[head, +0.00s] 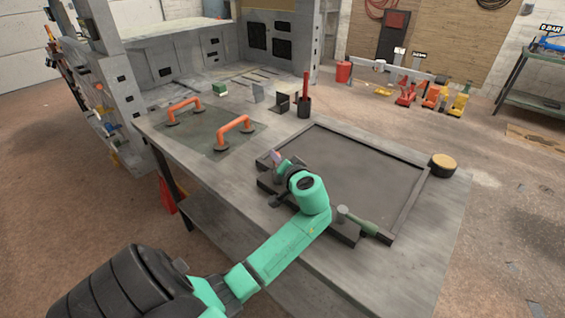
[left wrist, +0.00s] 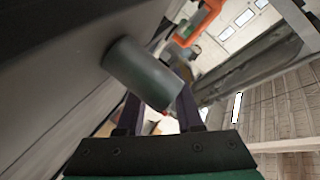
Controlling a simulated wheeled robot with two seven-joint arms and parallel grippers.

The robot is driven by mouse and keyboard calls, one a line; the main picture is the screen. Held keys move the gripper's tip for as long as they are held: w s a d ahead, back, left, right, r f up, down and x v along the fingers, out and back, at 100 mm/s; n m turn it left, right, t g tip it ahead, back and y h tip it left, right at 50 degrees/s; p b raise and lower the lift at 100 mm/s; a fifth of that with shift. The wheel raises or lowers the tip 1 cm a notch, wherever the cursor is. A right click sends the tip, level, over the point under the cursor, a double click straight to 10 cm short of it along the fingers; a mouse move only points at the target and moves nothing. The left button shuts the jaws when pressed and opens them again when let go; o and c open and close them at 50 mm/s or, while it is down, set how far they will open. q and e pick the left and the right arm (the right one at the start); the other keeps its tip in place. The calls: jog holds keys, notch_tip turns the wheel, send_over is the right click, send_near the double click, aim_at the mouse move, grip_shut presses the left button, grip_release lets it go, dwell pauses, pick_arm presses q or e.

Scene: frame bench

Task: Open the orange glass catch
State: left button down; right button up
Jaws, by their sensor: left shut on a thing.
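My left gripper (head: 281,165) is at the near left corner of the dark framed panel (head: 365,170) on the bench. In the left wrist view, my left gripper (left wrist: 159,107) is shut around a dark grey-green cylinder (left wrist: 143,72) that crosses its fingers. My wrist hides most of that spot in the head view. I cannot make out an orange catch there. Orange shows on the two arched handles (head: 184,108) (head: 235,130) on the glass pane (head: 205,145) at the left. One orange handle also shows in the left wrist view (left wrist: 203,20). My right gripper is not in view.
A green-handled tool (head: 358,221) with a grey head lies at the panel's near edge. A round yellow-topped tub (head: 443,164) stands at the right corner. A dark cup (head: 304,107) with a red stick and small blocks stand behind. The bench's near right surface is clear.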

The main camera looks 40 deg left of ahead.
pick_arm(q)
jog(key=shift+s+a+g, duration=0.15)
jog(key=shift+g, duration=0.15)
jog(key=shift+f, duration=0.1)
jog(key=c, duration=0.7)
grip_release()
jog(key=shift+c, duration=0.2)
jog(key=shift+o, duration=0.5)
jog(key=shift+s, duration=0.1)
jog(key=shift+d, duration=0.35)
jog(key=b+v, duration=0.2)
jog(key=v, duration=1.2)
jog(key=shift+s+a, duration=0.1)
jog(key=shift+s, duration=0.1)
